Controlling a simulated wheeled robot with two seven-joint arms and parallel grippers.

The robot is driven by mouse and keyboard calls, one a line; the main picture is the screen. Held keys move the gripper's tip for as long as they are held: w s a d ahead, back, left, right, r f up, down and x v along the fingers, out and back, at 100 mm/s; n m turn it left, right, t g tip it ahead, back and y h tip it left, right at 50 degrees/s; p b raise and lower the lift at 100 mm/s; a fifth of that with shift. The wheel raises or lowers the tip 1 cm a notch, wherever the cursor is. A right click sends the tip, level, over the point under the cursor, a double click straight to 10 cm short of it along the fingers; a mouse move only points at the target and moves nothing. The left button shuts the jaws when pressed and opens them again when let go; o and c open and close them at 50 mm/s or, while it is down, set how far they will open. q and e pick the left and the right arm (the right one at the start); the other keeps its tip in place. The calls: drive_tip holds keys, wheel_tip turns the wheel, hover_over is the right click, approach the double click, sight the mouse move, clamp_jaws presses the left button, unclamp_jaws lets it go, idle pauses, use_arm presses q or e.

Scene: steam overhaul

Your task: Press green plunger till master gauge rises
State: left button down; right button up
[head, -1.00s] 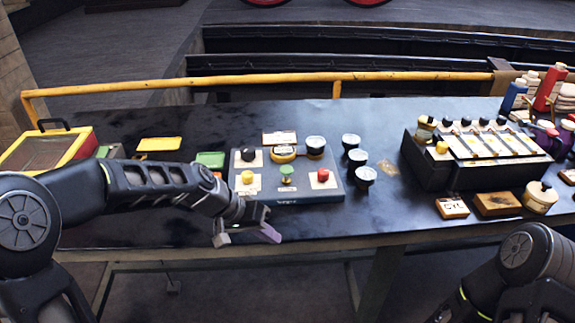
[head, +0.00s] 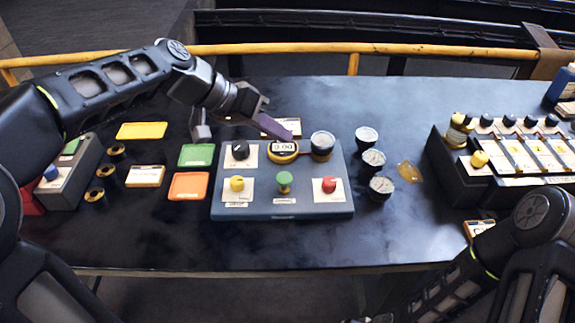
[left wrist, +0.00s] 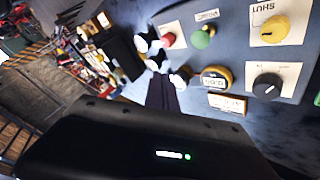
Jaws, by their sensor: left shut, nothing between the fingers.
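The green plunger (head: 284,180) stands upright at the front middle of the blue-grey panel (head: 240,209); it also shows in the left wrist view (left wrist: 203,37). Behind it is a yellow-ringed round gauge (head: 283,148) whose display appears to read 0.00; it also shows in the left wrist view (left wrist: 215,77). Which gauge is the master I cannot tell. My left gripper (head: 286,132) is shut and empty, its purple fingers above the panel's back edge, behind and apart from the plunger. My right gripper is out of view; only its arm shows at the lower right.
A yellow rail (head: 300,48) runs behind.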

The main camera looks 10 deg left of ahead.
use_arm(q)
drive_tip(key=shift+f, duration=0.1)
drive_tip(key=b, duration=0.6)
hover_over(284, 178)
drive_tip(key=a, duration=0.1)
wheel_tip(284, 178, down, 8)
drive_tip(key=shift+s+r, duration=0.1)
drive_tip(key=shift+f+b, duration=0.35)
drive_tip(key=shift+f, duration=0.1)
idle(1.4)
drive_tip(key=shift+f+b, duration=0.4)
drive_tip(key=shift+b, duration=0.1)
drive_tip(key=shift+s+f+b, duration=0.1)
drive_tip(key=shift+f+b, duration=1.3)
drive_tip(key=shift+f, duration=0.05)
idle(1.1)
drive_tip(key=shift+r, duration=0.15)
drive_tip(key=shift+r+p, duration=1)
drive_tip(key=shift+r, duration=0.65)
